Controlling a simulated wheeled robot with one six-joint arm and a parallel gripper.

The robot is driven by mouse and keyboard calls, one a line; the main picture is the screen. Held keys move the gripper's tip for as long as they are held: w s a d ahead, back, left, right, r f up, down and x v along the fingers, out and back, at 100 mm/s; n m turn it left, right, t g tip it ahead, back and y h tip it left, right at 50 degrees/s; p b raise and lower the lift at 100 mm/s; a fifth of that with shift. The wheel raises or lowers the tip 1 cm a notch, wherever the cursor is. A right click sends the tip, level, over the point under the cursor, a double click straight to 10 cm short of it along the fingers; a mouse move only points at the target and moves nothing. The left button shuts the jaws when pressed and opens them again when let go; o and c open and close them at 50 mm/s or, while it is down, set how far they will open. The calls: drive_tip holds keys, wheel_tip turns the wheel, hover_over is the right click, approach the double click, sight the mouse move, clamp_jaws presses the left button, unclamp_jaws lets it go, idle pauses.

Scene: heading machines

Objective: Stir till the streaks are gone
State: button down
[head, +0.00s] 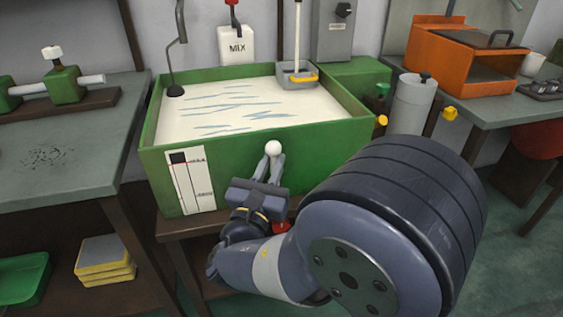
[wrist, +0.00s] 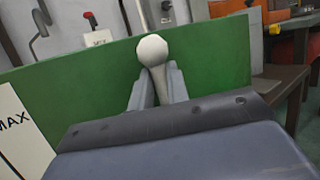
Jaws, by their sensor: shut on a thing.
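The green open vat (head: 255,160) holds pale cream liquid (head: 215,128) with several blue-grey streaks across its surface. My gripper (head: 272,165) is outside the vat's front wall. It is shut on a white ball-topped knob (head: 273,148), which also shows between the fingers in the wrist view (wrist: 152,50). What the knob's stem joins is hidden by my gripper. A white box marked MIX (head: 236,47) with a red lever (head: 232,4) is on the wall behind the vat. A grey block with a white rod (head: 297,72) stands at the back right of the vat.
A dark bent rod (head: 178,50) stands at the vat's left back. A grey canister (head: 412,103) and yellow knobs are right of the vat. An orange machine (head: 455,62) sits on the right bench. The left bench (head: 60,150) has free room. Yellow-edged blocks (head: 104,258) lie below.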

drive_tip(key=shift+s+a+f+n+t+y+p, duration=0.2)
drive_tip(key=shift+a+n+t+y, duration=0.3)
drive_tip(key=shift+n, duration=0.55)
drive_tip(key=shift+s+a+f+n+t+y+p, duration=0.15)
drive_tip(key=shift+a+n+t+y, duration=0.3)
drive_tip(key=shift+n, duration=0.55)
drive_tip(key=shift+s+a+f+n+t+y+p, duration=0.15)
drive_tip(key=shift+a+n+t+y, duration=0.3)
drive_tip(key=shift+n, duration=0.6)
drive_tip(key=shift+a+f, duration=0.1)
drive_tip(key=c, duration=1.6)
unclamp_jaws()
drive_tip(key=shift+c, duration=0.2)
drive_tip(key=v, duration=1)
drive_tip(key=shift+s+f, duration=0.25)
